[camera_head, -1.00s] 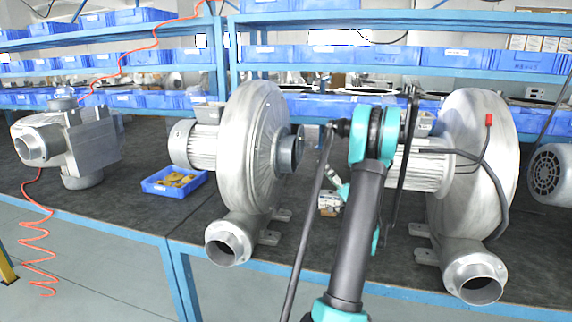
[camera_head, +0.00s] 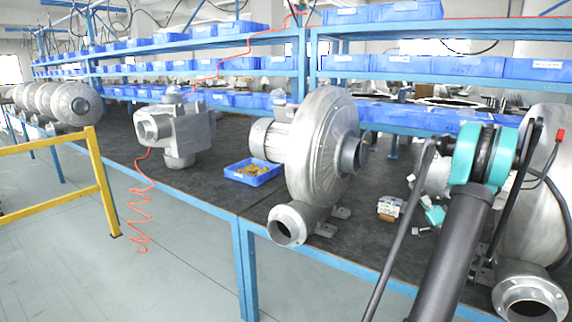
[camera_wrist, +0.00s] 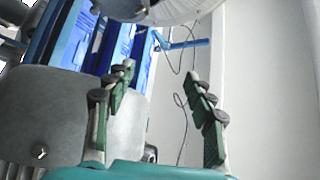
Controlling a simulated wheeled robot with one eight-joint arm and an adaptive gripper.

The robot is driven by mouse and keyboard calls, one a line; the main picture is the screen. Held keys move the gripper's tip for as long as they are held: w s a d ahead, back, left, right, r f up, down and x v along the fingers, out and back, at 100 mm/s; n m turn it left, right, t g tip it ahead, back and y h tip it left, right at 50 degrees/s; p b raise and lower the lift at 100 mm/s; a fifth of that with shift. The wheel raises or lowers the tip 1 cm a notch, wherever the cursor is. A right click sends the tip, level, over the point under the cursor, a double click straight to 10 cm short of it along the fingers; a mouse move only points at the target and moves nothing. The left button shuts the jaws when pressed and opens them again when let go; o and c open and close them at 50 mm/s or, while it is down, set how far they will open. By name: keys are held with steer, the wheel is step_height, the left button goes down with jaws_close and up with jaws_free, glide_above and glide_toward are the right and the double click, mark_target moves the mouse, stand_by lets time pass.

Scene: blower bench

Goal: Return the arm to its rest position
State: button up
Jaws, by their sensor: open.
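My arm (camera_head: 455,240) rises at the right of the head view, its teal joint in front of the right-hand blower. In the wrist view my gripper (camera_wrist: 160,72) shows two green-padded fingers spread apart, with nothing between them. A rounded grey metal part (camera_wrist: 60,115) lies behind the left finger in that view. In the head view the fingers cannot be made out clearly; a small teal part shows beside the arm, over the bench.
The dark bench (camera_head: 225,205) holds a blower (camera_head: 322,150), another blower (camera_head: 535,215) partly behind my arm, a grey motor unit (camera_head: 175,130) and a blue tray (camera_head: 252,172). Shelves with blue bins (camera_head: 345,63) stand behind. A yellow railing (camera_head: 105,185) is at left; grey floor (camera_head: 185,265) is clear.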

steer(key=s+a+f+n+g, duration=0.1)
steer(key=a+f+g, duration=0.15)
steer(key=a, duration=0.55)
steer(key=s+a+f+n+g+y, duration=0.1)
steer(key=a+f+g, duration=0.1)
steer(key=a+g, duration=0.35)
steer(key=s+a+f+n+g, duration=0.1)
steer(key=a+f+g, duration=0.1)
steer(key=a, duration=0.8)
steer(key=s+a+f+g+h, duration=0.3)
steer(key=s+a+f+g, duration=0.4)
steer(key=s, duration=0.3)
steer(key=s+d+f+h, duration=0.2)
steer(key=s+f+h, duration=0.2)
steer(key=s, duration=0.4)
steer(key=s+d+f+n+g+h, duration=0.1)
steer(key=s+d+f+h, duration=0.2)
steer(key=s, duration=0.5)
steer(key=shift+s+f+n+h, duration=0.15)
steer(key=shift+f+n+h, duration=0.15)
steer(key=shift+f+h, duration=0.3)
